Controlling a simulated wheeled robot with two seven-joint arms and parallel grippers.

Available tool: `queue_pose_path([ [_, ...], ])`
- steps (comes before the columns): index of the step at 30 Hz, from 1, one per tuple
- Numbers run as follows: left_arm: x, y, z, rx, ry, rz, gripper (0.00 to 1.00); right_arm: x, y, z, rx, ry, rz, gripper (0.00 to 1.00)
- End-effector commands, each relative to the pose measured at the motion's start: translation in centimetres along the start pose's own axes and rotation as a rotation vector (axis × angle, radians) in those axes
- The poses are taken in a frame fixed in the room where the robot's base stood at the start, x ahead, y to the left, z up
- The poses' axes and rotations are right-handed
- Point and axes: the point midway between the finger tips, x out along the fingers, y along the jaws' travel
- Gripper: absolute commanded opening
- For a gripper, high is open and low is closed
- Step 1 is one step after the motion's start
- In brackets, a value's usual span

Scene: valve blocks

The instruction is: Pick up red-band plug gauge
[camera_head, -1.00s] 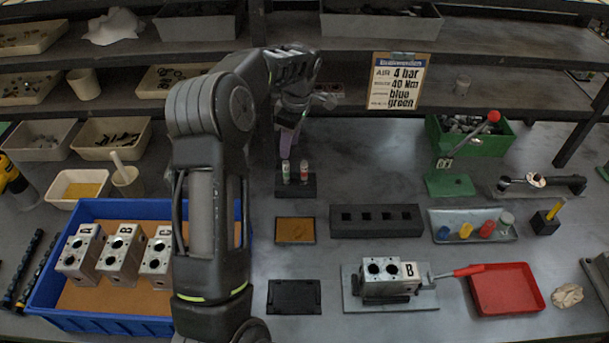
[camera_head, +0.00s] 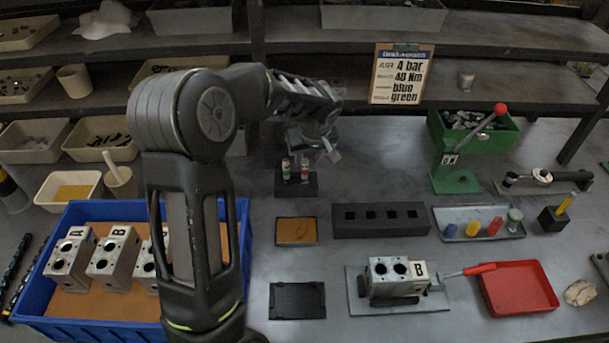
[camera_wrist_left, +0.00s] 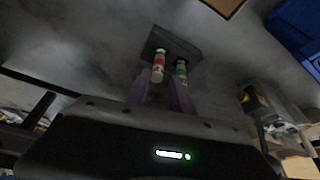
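The red-band plug gauge (camera_head: 304,171) stands upright in a small dark holder (camera_head: 297,190), beside a green-band plug gauge (camera_head: 286,170). In the left wrist view the red-band gauge (camera_wrist_left: 158,66) appears between the line of my two fingers, and the green-band gauge (camera_wrist_left: 181,70) is in line with the right-hand finger. My left gripper (camera_head: 312,156) is at the gauges' far side in the head view. Its fingers (camera_wrist_left: 160,92) are apart with nothing held. I cannot tell whether a finger touches a gauge. My right gripper is not in view.
A brown-topped tray (camera_head: 296,231) and a black block with square holes (camera_head: 381,219) lie nearer on the bench. A blue crate (camera_head: 90,326) with valve blocks is at left. A shelf edge (camera_head: 350,108) runs behind. Bare bench lies right of the holder.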

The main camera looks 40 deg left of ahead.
Motion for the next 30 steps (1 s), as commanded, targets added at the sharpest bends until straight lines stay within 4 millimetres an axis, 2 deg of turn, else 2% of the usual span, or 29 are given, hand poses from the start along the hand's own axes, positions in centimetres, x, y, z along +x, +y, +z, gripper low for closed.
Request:
queue_pose_path([
  [6,2.3,0.0,0.1,-0.003,-0.001,-0.001,0.29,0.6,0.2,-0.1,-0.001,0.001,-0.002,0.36],
  [18,2.9,0.0,0.1,-0.003,-0.002,-0.002,0.29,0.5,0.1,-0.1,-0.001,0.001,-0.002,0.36],
  [27,7.0,0.3,0.1,-0.003,-0.003,-0.003,0.29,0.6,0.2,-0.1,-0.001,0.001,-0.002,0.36],
  [30,7.6,0.3,0.1,-0.003,-0.001,-0.001,0.29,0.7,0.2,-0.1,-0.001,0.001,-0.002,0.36],
])
